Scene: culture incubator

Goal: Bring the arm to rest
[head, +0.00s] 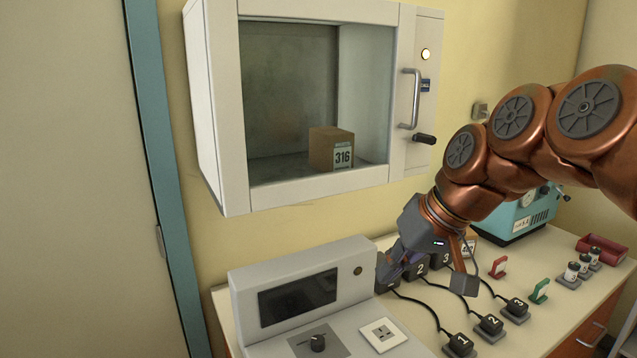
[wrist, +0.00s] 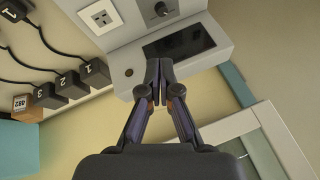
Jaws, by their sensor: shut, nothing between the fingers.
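My gripper (head: 398,266) is at the end of my copper-coloured arm, which reaches in from the right in the head view. It points down and left over the bench, just right of the grey control box (head: 298,258). In the wrist view my gripper (wrist: 159,72) has its two fingers together and nothing between them. The control box's dark screen (wrist: 184,41) lies behind the fingertips there. In the head view my gripper partly hides the dark numbered blocks, and I cannot tell how far it is from them.
A wall incubator (head: 223,120) with a closed glass door holds a box (head: 331,148) marked 316. Numbered black plugs (head: 489,325) with cables lie on the bench (head: 560,270). A teal device (head: 520,215), red and green clips and small vials stand to the right.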

